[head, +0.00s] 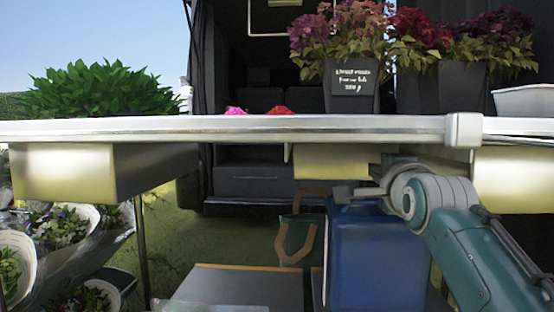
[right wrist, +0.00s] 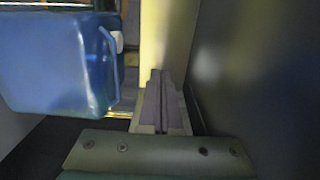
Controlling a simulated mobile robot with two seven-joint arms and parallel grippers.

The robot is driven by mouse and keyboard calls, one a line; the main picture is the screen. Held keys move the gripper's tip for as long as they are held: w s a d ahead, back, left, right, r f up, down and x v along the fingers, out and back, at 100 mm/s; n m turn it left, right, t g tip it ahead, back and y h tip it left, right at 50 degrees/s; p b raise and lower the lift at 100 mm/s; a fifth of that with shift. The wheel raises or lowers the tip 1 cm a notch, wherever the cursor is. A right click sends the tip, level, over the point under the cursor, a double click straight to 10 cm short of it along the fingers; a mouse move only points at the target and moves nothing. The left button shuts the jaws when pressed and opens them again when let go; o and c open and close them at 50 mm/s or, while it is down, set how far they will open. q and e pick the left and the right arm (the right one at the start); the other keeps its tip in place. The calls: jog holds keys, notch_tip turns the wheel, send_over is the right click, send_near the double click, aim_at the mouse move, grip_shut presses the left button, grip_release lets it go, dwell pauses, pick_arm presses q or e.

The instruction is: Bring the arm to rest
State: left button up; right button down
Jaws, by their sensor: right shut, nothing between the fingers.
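My right arm comes in from the lower right in the head view. Its gripper (head: 348,192) is below the table edge, in front of or above the blue cooler box (head: 372,255). In the right wrist view the two fingers of my right gripper (right wrist: 160,88) are together and empty. The blue cooler box (right wrist: 55,60) is to the left of the fingers there, apart from them. My left gripper is not in view.
A long pale tabletop (head: 250,128) crosses just above my right gripper, with yellowish boxes (head: 65,172) under it. Potted flowers (head: 350,85) stand on or behind it. A green bag (head: 298,235) and a dark flat surface (head: 245,285) are lower down. Bouquets (head: 60,225) stand at left.

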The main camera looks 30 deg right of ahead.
jog(key=s+a+f+n+g+y+p, duration=0.2)
jog(key=s+a+f+n+g+y, duration=0.4)
jog(key=s+a+f+n, duration=0.85)
jog(key=s+a+n+g+y+p, duration=0.2)
jog(key=s+a+n+g, duration=0.1)
jog(key=s+n, duration=0.4)
jog(key=s+a+n+g+y+p, duration=0.1)
jog(key=s+a+n+g, duration=0.3)
jog(key=s, duration=0.5)
pick_arm(q)
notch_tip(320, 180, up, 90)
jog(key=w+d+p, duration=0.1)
jog(key=p, duration=8.3)
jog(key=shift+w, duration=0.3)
pick_arm(e)
notch_tip(320, 180, up, 83)
jog(key=t, duration=0.1)
jog(key=shift+d+n, duration=0.35)
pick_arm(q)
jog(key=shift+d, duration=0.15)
pick_arm(e)
jog(key=shift+f, duration=0.15)
